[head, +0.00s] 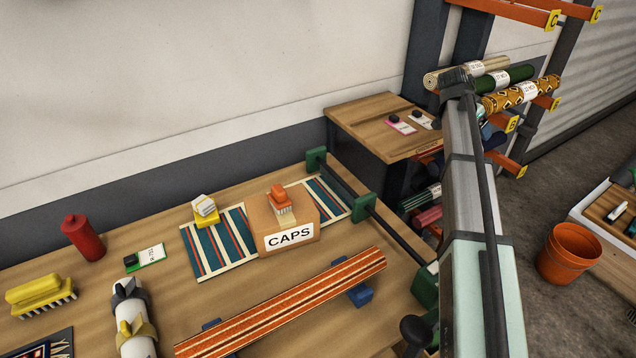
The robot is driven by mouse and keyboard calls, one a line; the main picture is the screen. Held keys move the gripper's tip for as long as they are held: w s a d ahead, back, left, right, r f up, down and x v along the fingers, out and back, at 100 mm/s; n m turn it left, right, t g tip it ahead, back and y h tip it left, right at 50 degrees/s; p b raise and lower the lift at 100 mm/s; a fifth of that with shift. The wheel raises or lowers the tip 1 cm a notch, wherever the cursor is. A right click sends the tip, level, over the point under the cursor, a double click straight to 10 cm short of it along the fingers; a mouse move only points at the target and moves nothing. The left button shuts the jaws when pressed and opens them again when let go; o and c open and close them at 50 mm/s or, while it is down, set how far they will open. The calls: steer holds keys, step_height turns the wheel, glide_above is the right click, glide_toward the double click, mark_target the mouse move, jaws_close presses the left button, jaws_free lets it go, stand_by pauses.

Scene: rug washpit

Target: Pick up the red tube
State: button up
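A red tube (83,237) stands upright on the wooden table at the left, with a small nub on its top. Nothing touches it and no gripper is near it. A second reddish roll (428,217) lies low in the rack, partly hidden by my arm. My arm rises at the right side of the head view, far from the upright red tube. I cannot make out my gripper's fingers in this view.
An orange bucket (568,253) stands on the floor.

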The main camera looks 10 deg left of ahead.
steer(key=a+r+n+t+y, duration=0.15)
steer(key=a+r, duration=0.25)
steer(key=a, duration=0.6)
steer(key=a+r+n+g+y, duration=0.15)
steer(key=a+r, duration=0.25)
steer(key=a, duration=0.6)
steer(key=s+a+n+t+y, duration=0.1)
steer(key=s+a+n, duration=0.3)
steer(key=a, duration=1)
steer(key=n+g+y, duration=0.6)
steer(key=n+y, duration=0.1)
steer(key=n, duration=1.4)
glide_above(75, 222)
steer(key=d, duration=0.5)
step_height(75, 222, down, 5)
steer(key=x, duration=1.2)
steer(key=shift+s+a+f, duration=0.1)
steer(key=shift+a+f, duration=0.05)
steer(key=shift+a, duration=0.35)
